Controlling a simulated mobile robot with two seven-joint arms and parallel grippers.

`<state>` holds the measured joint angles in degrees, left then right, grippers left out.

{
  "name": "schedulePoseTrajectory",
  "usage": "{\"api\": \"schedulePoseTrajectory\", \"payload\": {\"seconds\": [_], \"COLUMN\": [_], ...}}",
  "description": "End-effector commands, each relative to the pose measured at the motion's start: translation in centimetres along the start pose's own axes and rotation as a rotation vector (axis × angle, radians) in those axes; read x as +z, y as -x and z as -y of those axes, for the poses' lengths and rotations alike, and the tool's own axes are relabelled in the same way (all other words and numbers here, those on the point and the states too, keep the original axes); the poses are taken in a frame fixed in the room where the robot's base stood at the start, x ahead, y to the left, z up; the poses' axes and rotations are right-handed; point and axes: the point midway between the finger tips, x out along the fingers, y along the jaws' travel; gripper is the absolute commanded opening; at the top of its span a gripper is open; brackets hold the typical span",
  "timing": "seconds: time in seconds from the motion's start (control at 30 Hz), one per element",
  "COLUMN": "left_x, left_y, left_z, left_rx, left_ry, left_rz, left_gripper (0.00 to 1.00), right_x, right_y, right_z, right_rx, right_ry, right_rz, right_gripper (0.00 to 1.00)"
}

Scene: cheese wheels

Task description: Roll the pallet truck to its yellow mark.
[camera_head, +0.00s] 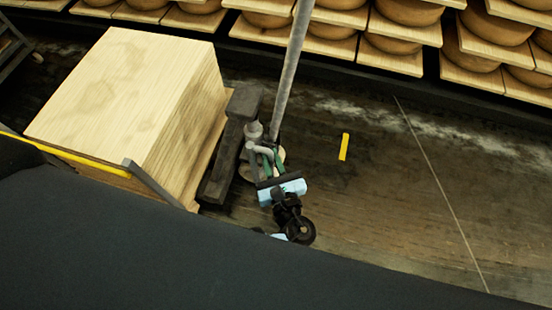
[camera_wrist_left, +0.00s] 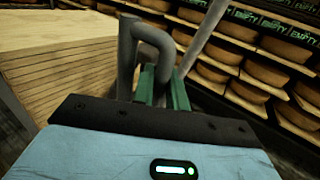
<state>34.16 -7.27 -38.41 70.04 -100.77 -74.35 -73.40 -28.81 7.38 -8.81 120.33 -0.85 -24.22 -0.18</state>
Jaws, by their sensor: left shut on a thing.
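The pallet truck (camera_head: 244,110) stands on the dark floor left of centre in the head view, with a grey metal handle. A tall pale wooden stack (camera_head: 125,85) is beside it on the left and hides its forks. The yellow mark (camera_head: 344,147) is a short strip on the floor to the right, apart from the truck. My left gripper (camera_head: 272,158) has green fingers and is shut on the grey handle tube. In the left wrist view the green fingers (camera_wrist_left: 162,88) close around the bent tube (camera_wrist_left: 150,35). My right gripper is not in view.
Shelves of cheese wheels on boards (camera_head: 405,15) line the back behind a dark base edge. The floor (camera_head: 400,190) around and right of the yellow mark is clear, with a thin line across it. A yellow bar (camera_head: 70,157) runs in front of the stack.

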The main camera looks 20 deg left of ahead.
Motion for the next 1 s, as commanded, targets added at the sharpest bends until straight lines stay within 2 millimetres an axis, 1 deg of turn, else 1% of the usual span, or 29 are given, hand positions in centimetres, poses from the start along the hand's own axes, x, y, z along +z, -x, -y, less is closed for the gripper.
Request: {"api": "schedulePoseTrajectory", "payload": {"seconds": [0.03,0.3,0.33,0.47,1.0], "left_x": [0.12,0.11,0.1,0.09,0.03], "left_y": [-0.59,-0.17,-0.11,0.02,-0.18], "left_z": [-0.6,-0.08,0.0,0.12,-0.17], "left_rx": [0.017,0.003,0.001,-0.002,0.004], "left_ry": [-0.004,-0.002,-0.001,0.0,-0.002], "left_rz": [0.01,0.005,0.004,0.002,0.002], "left_gripper": [0.0,0.0,0.16,0.32,0.32], "right_x": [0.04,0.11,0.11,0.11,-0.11], "right_y": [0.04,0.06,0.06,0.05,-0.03], "right_z": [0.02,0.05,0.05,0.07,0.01], "right_rx": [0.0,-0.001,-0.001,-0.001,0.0], "right_ry": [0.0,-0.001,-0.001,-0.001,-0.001], "right_rz": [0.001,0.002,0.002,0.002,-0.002], "right_gripper": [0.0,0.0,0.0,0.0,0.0]}}
